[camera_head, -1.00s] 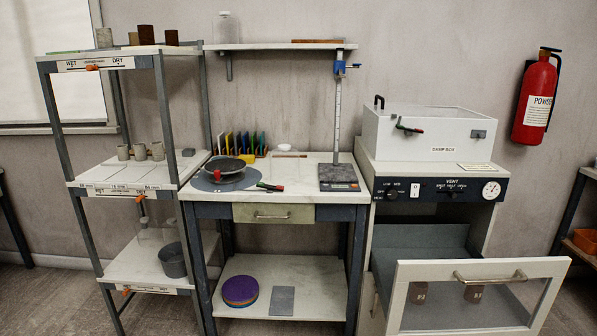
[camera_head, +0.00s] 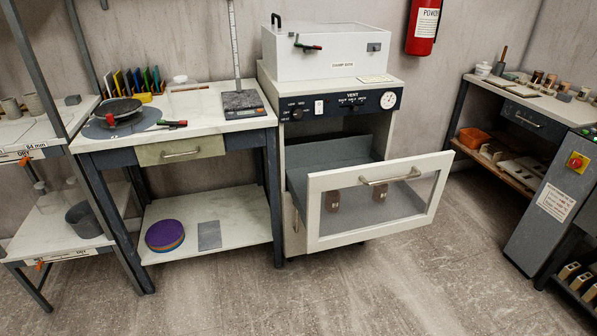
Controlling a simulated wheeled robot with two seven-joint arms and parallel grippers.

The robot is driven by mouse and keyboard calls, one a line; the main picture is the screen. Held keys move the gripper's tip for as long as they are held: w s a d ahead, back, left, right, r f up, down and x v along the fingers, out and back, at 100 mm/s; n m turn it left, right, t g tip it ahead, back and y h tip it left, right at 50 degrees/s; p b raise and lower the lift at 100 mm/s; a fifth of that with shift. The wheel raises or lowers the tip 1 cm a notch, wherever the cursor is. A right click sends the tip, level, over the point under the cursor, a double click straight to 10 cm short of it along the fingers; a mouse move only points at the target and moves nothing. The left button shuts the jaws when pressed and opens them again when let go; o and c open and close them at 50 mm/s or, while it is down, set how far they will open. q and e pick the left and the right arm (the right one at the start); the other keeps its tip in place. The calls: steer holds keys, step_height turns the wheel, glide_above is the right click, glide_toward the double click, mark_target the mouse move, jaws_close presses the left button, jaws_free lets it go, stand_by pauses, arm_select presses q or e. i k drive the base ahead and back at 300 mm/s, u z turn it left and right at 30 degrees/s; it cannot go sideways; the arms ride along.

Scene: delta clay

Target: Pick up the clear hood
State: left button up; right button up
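Two clear, dome-like covers that may be the clear hood stand on the lower shelf of the left rack: one clear cover (camera_head: 47,199) at the left and another (camera_head: 74,190) beside it, behind a grey bucket. They are faint, and I cannot tell which one, if either, is the hood. The wall shelf with another clear vessel is out of the current view. Neither of my grippers is in view.
A worktable (camera_head: 205,108) holds a dark round wheel (camera_head: 118,110) and a scale (camera_head: 243,103). A cabinet's glazed front (camera_head: 380,200) is pulled open into the floor space. A white box (camera_head: 325,52) sits on top. A bench (camera_head: 470,90) stands right. The front floor is clear.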

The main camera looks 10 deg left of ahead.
mark_target(183, 93)
steer(key=u, duration=2.1)
steer(key=i, duration=2.35)
steer(key=z, duration=2.7)
